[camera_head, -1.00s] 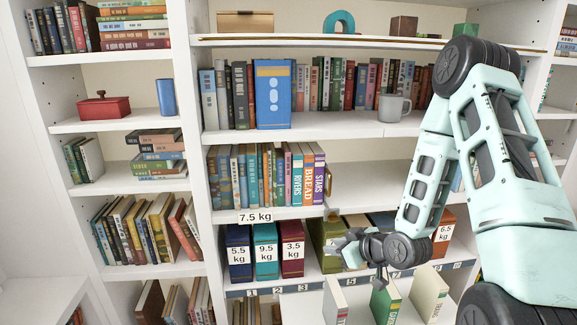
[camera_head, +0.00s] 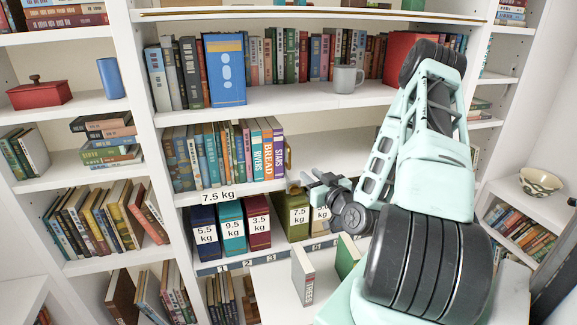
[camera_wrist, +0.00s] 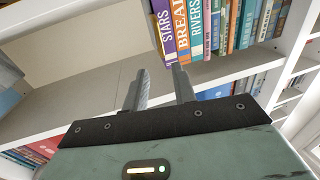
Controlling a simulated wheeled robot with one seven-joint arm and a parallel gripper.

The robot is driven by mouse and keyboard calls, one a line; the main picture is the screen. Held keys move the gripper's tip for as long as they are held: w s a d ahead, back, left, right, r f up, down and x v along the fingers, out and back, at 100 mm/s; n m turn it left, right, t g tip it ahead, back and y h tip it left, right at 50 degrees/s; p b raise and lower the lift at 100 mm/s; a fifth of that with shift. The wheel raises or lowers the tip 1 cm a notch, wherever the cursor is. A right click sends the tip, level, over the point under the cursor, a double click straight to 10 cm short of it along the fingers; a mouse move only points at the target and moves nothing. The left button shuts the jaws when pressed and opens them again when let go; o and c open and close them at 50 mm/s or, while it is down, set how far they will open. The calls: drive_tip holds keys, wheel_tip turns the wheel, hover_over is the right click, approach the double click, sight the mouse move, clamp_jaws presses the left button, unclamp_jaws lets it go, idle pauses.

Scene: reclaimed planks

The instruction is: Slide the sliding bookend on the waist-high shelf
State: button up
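The sliding bookend (camera_head: 289,154) looks like a thin brass piece at the right end of the book row on the waist-high shelf (camera_head: 241,188). It stands beside the purple STARS book (camera_head: 277,148), which also shows in the wrist view (camera_wrist: 164,30). I cannot make out the bookend clearly in the wrist view. My gripper (camera_head: 311,182) is just right of and below the bookend, near the shelf's front edge. Its two fingers are apart and empty in the wrist view (camera_wrist: 160,84).
Below stand weight-labelled boxes, including a green 7.5 kg box (camera_head: 298,221) close under my gripper. A white TREES book (camera_head: 306,275) stands lower in front. A grey mug (camera_head: 347,79) is on the shelf above. A bowl (camera_head: 540,181) is far right.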

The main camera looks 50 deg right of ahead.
sight(290, 157)
drive_tip(key=shift+x, duration=6.65)
drive_tip(key=shift+c, duration=0.4)
clamp_jaws()
